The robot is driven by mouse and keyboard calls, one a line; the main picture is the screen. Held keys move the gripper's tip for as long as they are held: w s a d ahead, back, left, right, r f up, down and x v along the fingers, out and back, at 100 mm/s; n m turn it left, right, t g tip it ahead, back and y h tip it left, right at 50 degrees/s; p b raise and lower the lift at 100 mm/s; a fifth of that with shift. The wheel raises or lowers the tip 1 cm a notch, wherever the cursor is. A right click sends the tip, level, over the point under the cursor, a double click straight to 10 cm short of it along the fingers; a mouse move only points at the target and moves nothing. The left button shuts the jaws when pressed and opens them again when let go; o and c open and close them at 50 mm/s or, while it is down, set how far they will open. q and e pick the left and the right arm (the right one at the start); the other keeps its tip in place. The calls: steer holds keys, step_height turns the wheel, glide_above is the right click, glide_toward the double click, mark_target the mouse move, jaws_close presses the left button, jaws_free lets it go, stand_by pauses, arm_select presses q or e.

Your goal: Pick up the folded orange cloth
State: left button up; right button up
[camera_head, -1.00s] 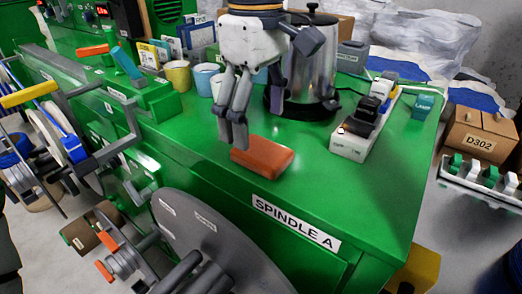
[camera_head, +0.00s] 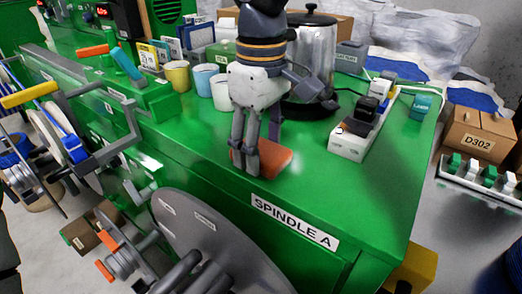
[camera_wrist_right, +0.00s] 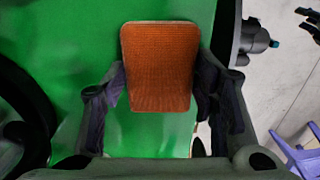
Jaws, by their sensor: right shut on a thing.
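The folded orange cloth (camera_head: 274,158) lies flat on the green bench top near its front edge. In the right wrist view the cloth (camera_wrist_right: 160,62) sits between my two fingers, with its near end between the fingertips. My right gripper (camera_head: 255,158) is down at the cloth and shut on it; it also shows in the right wrist view (camera_wrist_right: 160,92). In the head view the fingers hide the cloth's left part. I cannot tell any gap between cloth and bench. My left gripper is not in view.
A steel urn (camera_head: 312,60) stands behind my right gripper. Cups (camera_head: 222,92) stand to its left. A white power strip (camera_head: 355,135) lies to the right. The green bench top (camera_head: 340,200) is bare at the front right.

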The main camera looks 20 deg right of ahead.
steer(key=shift+r, duration=0.3)
steer(key=r, duration=0.3)
steer(key=shift+s+a+r, duration=0.15)
steer(key=shift+a+r, duration=0.05)
steer(key=shift+a, duration=0.15)
steer(key=s+a+r, duration=0.7)
steer(key=a+r, duration=0.2)
steer(key=a, duration=0.2)
steer(key=shift+s, duration=0.25)
